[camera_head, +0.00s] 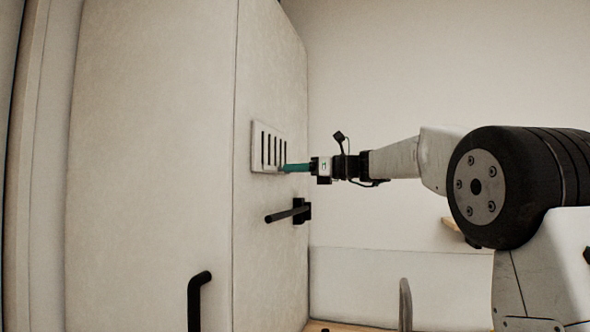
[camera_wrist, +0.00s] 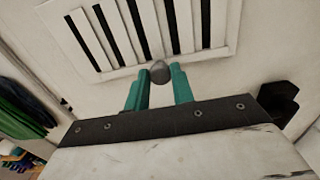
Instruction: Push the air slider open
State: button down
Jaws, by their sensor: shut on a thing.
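The air slider is a pale vent plate (camera_head: 257,148) with several dark slots, set in the side of a pale cabinet. In the wrist view the vent plate (camera_wrist: 119,64) fills the top, its slots showing dark. A small grey knob (camera_wrist: 160,71) stands at the plate's lower edge. My gripper (camera_head: 287,168) reaches in from the right to the plate's lower right corner. Its teal fingers (camera_wrist: 161,80) are shut on the knob, one on each side. The fingertips partly hide the knob's sides, and the head view does not show the knob clearly.
A black bar handle (camera_head: 285,214) sticks out of the cabinet just below my gripper. Another black handle (camera_head: 196,300) is on the cabinet face at lower left. A grey curved post (camera_head: 405,305) stands below my arm. Dark and green cloth (camera_wrist: 25,110) shows at left in the wrist view.

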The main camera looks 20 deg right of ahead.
jog(key=shift+w+d+r, duration=0.1)
jog(key=shift+w+d, duration=0.2)
jog(key=shift+w, duration=0.15)
jog(key=c, duration=1.2)
grip_release()
jog(key=shift+w+d, duration=0.1)
jog(key=shift+d, duration=0.05)
jog(key=v, duration=0.7)
jog(key=shift+s+d, duration=0.25)
jog(key=shift+d, duration=0.05)
